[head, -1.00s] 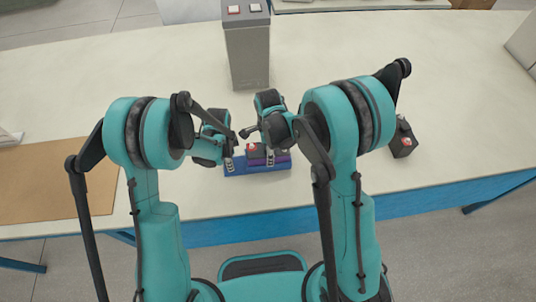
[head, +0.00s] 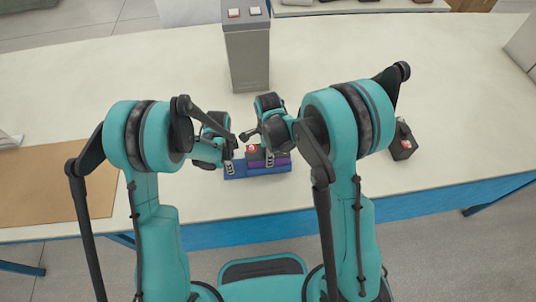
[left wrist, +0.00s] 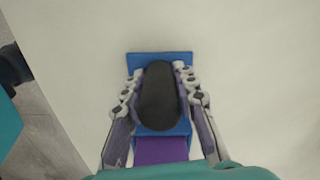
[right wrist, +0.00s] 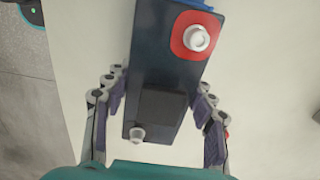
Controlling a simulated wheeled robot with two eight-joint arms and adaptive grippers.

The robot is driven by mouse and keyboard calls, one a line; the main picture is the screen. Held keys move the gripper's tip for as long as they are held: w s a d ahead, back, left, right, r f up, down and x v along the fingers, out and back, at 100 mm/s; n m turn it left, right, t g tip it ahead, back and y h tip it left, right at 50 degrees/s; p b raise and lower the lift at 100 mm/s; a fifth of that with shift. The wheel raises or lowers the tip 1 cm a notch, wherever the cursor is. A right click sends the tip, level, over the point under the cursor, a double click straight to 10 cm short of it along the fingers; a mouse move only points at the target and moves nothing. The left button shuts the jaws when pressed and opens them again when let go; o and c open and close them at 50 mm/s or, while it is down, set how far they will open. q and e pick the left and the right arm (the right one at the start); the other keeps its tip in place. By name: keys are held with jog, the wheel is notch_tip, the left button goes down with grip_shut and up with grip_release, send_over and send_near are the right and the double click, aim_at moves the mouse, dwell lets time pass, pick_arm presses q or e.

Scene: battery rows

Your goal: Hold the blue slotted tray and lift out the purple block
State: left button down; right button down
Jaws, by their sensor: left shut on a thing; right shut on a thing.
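The blue slotted tray (head: 235,173) lies on the table in front of my base. My left gripper (head: 229,165) is shut at its left end. In the left wrist view the fingers (left wrist: 157,75) flank a dark oval piece (left wrist: 158,95) over the blue tray (left wrist: 160,57). The purple block (head: 284,160) sits at the tray's right part, with a dark top. Its purple also shows in the left wrist view (left wrist: 160,151). My right gripper (head: 268,158) is shut on this block. In the right wrist view the block's dark top (right wrist: 150,60) bears a red-ringed post; its lower sides are hidden.
A grey box (head: 248,55) with a red and a white button stands behind the tray. A dark block with a red mark (head: 403,144) stands at the right. A brown mat (head: 45,190) lies at the left. The table between is clear.

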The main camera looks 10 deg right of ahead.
notch_tip(320, 180, up, 9)
jog(key=shift+r, duration=0.2)
dwell(0.3)
pick_arm(q)
jog(key=c, duration=1.1)
grip_release()
notch_tip(320, 180, up, 12)
pick_arm(e)
jog(key=shift+f, duration=0.1)
